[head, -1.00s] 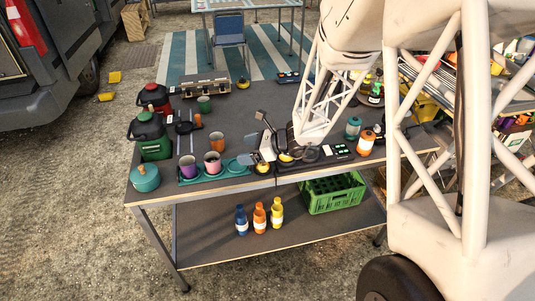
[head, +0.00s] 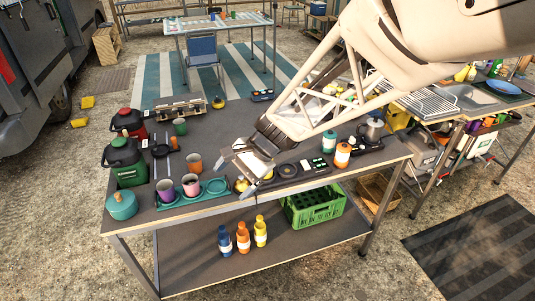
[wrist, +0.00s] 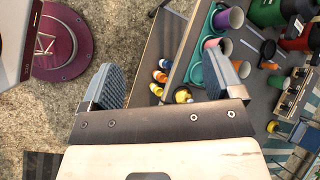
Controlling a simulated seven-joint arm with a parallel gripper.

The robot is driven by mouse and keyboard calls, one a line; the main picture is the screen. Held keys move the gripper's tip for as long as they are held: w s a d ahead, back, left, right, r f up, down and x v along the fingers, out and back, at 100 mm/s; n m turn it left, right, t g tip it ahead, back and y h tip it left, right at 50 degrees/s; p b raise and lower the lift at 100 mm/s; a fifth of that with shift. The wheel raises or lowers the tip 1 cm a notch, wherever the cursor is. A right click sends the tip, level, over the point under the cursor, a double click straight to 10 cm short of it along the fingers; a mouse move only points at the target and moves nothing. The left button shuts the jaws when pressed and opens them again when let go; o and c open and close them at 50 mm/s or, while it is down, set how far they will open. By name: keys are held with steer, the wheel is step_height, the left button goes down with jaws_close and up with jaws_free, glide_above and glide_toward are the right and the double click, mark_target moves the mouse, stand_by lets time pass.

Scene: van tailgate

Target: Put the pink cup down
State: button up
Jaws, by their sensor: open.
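The pink cup (head: 191,186) stands upright in the teal tray (head: 217,187) near the front left of the table, just right of a purple cup (head: 166,191). The pink cup also shows in the wrist view (wrist: 211,43), beyond the right finger. My gripper (head: 243,168) is to the right of the cup and apart from it, above the table near the tray's right end. In the wrist view its two fingers (wrist: 164,82) are wide apart with nothing between them.
An orange cup (head: 194,162) stands behind the tray. A teal pot (head: 121,205) and a green-bodied jug (head: 126,162) stand at left. A stove (head: 287,172) lies to the right. Bottles (head: 243,235) and a green crate (head: 315,205) are on the lower shelf.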

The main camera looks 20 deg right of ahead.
steer(key=s+d+r+n+t+h, duration=0.1)
steer(key=s+d+r+n+h, duration=0.3)
steer(key=s, duration=0.3)
steer(key=s+d+r+n+t+h, duration=0.1)
steer(key=s+d+r+n+h, duration=0.3)
steer(key=s+n, duration=0.2)
steer(key=shift+s+d+r, duration=0.15)
steer(key=shift+s+d, duration=0.15)
steer(key=shift+s, duration=0.9)
